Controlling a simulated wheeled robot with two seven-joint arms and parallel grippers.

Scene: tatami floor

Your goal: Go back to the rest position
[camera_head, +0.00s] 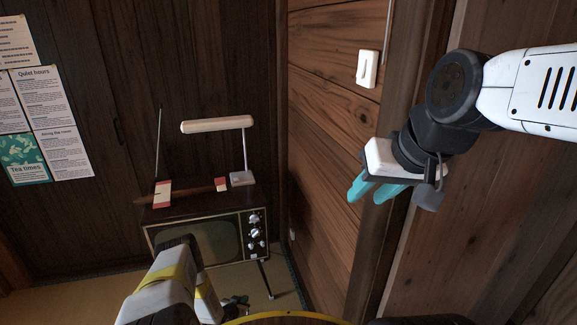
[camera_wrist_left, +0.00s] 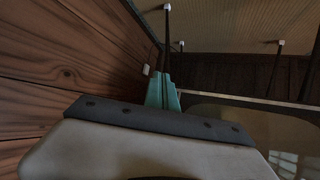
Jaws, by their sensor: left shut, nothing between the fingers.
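My left arm (camera_head: 172,285) shows at the bottom of the head view as a white and yellow link in front of the television. The fingers of my left gripper cannot be made out there. In the left wrist view my left gripper (camera_wrist_left: 165,80) has its teal fingers together, with nothing between them. My right gripper (camera_head: 367,198) hangs at the right of the head view in front of the wooden wall. Its teal fingers point down and left, with a small gap between them and nothing held.
An old television (camera_head: 205,240) on thin legs stands in the corner, with a lamp (camera_head: 217,125) and a red-and-brown stick-like item (camera_head: 190,193) on top. The plank wall (camera_head: 330,130) with a light switch (camera_head: 367,69) lies close to my right gripper. Posters (camera_head: 50,110) hang at left.

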